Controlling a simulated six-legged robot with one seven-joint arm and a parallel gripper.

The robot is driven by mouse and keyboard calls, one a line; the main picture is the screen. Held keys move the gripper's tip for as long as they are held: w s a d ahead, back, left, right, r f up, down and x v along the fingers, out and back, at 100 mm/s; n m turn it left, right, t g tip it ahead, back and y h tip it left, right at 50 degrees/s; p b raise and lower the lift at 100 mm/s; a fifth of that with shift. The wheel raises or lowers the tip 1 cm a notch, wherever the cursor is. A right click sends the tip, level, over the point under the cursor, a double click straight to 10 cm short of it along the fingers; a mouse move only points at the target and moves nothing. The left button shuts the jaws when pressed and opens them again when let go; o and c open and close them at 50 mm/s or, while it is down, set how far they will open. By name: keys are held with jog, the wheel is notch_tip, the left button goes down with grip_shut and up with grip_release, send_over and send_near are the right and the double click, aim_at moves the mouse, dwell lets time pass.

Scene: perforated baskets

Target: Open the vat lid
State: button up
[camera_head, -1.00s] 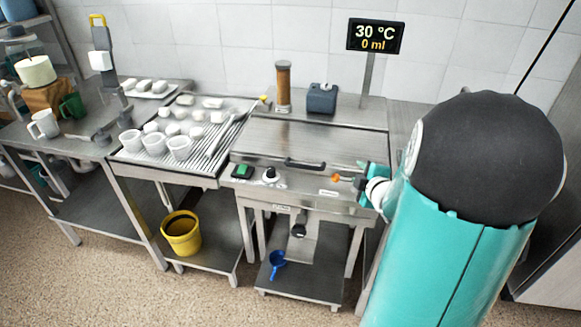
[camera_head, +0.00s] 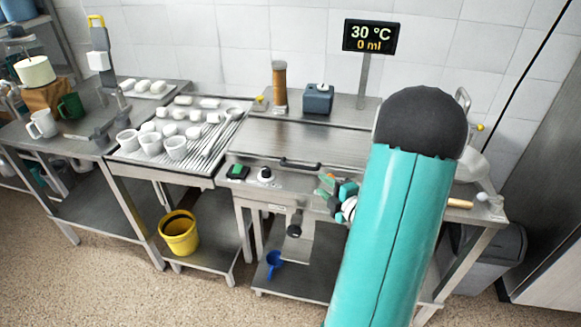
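The vat is a steel unit in the middle with a flat lid (camera_head: 300,138) that lies closed on top. The lid's dark bar handle (camera_head: 300,164) runs along its front edge. My gripper (camera_head: 324,186) is at the vat's front, right of and slightly below the handle, apart from it. Its teal and orange fingertips seem spread with nothing between them. My teal arm with a black joint hides the vat's right end.
A display (camera_head: 370,36) reading 30 °C and 0 ml stands behind the vat. A ribbed draining table (camera_head: 215,160) with white cups is to the left. A yellow bucket (camera_head: 179,232) and a blue jug (camera_head: 273,262) sit on lower shelves. A knob (camera_head: 265,174) is on the vat's front.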

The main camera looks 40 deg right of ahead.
aim_at(302, 168)
jog(key=w, duration=0.4)
jog(key=w+d+f, duration=0.1)
jog(key=w, duration=0.4)
jog(key=w+d+f, duration=0.1)
jog(key=w, duration=0.3)
jog(key=shift+w+f, duration=0.1)
jog(key=shift+w, duration=0.2)
grip_shut()
